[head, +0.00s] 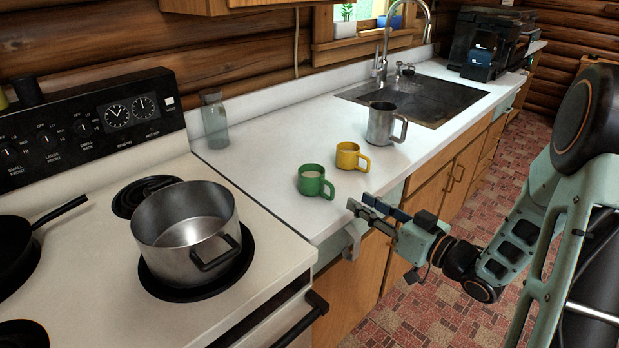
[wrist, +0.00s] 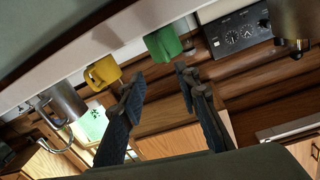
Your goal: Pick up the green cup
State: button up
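The green cup (head: 312,182) stands upright on the white counter near its front edge, with its handle toward the right. It also shows in the wrist view (wrist: 163,44), upside down, ahead of the space between the fingers. My gripper (head: 360,205) is just right of the cup and nearer the counter's front edge, apart from it. In the wrist view my gripper (wrist: 157,82) has its two dark fingers spread with nothing between them. The whole cup is visible in the head view.
A yellow cup (head: 348,157) stands close behind and right of the green cup. A metal mug (head: 381,124) is farther back by the sink (head: 425,97). A glass bottle (head: 214,122) stands near the wall. A steel pot (head: 183,234) is on the stove at left.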

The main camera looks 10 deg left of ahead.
aim_at(330, 184)
jog(key=x, duration=0.7)
jog(key=r+x, duration=0.1)
jog(key=x, duration=0.2)
jog(key=shift+a, duration=0.5)
jog(key=shift+c, duration=0.4)
jog(key=shift+f, duration=0.1)
grip_shut()
